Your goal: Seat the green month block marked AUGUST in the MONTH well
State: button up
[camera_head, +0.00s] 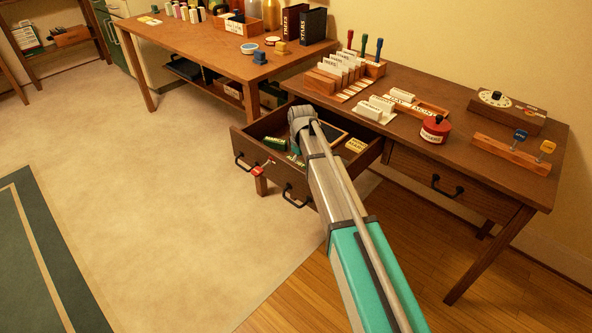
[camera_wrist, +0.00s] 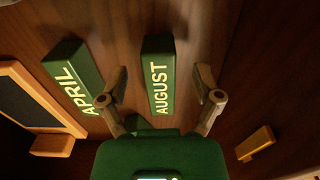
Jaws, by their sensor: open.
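The green AUGUST block (camera_wrist: 159,85) lies in the open drawer (camera_head: 246,150), its white lettering facing the wrist camera. My gripper (camera_wrist: 160,78) is open, with one finger on each side of this block. A gap shows between the block and each finger; contact is not visible. In the head view my arm reaches down into the drawer and hides much of what is there. A wooden holder (camera_head: 432,109) with a dark recess and small labels stands on the desk. Its labels are too small to read surely, so I cannot tell which is the MONTH well.
The green APRIL block (camera_wrist: 72,75) lies left of my left finger, close by. A red round container (camera_head: 435,130) and a card rack (camera_head: 343,72) stand on the desk (camera_head: 470,112).

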jog(key=shift+f+b, duration=0.3)
jog(key=shift+f, duration=0.3)
grip_shut()
dwell(0.4)
jog(key=shift+r, duration=0.25)
notch_tip(320, 180, up, 3)
jog(key=p, duration=0.3)
jog(key=s+d+r+p, duration=0.8)
jog(key=s+r+p, duration=0.1)
jog(key=s+p, duration=0.1)
jog(key=shift+s+r, duration=0.3)
jog(key=shift+s, duration=0.55)
